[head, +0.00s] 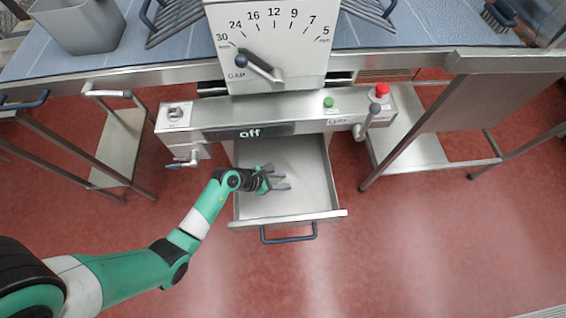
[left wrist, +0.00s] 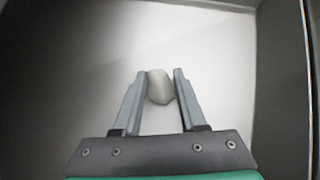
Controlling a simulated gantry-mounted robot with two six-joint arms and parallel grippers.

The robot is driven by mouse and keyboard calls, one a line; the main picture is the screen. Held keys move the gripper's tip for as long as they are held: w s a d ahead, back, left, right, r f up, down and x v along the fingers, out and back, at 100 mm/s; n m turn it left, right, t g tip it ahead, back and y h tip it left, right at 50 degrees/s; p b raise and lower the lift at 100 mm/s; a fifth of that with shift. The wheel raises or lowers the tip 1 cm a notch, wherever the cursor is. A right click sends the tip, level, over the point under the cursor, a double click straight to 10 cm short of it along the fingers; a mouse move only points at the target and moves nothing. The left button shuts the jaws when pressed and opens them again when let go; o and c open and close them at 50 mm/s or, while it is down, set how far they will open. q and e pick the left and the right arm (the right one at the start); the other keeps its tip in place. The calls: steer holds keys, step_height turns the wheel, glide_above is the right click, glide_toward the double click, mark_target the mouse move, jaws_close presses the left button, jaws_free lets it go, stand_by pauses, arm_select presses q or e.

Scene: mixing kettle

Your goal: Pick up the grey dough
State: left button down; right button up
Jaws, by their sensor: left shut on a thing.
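The grey dough (left wrist: 160,87) is a small pale grey lump between the fingertips of my left gripper (left wrist: 160,90) in the left wrist view. The fingers are shut on it, one on each side. In the head view my left gripper (head: 281,181) reaches into the open drawer (head: 310,165), over its pale floor. The dough is too small to make out there. I cannot tell whether it touches the drawer floor. My right gripper is not in view.
The drawer has a dark handle (head: 288,236) at its front. Above it is a steel control bar with an "off" display (head: 250,132), a green button (head: 328,102) and a red button (head: 382,89). A dial panel (head: 270,45) stands above. Red floor lies clear in front.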

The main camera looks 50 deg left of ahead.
arm_select(q)
steer(key=shift+r, duration=0.1)
steer(key=shift+r+p, duration=0.3)
steer(key=s+d+r+p, duration=0.1)
steer(key=d+r+p, duration=1.1)
steer(key=d+p, duration=0.2)
steer(key=shift+p, duration=1.25)
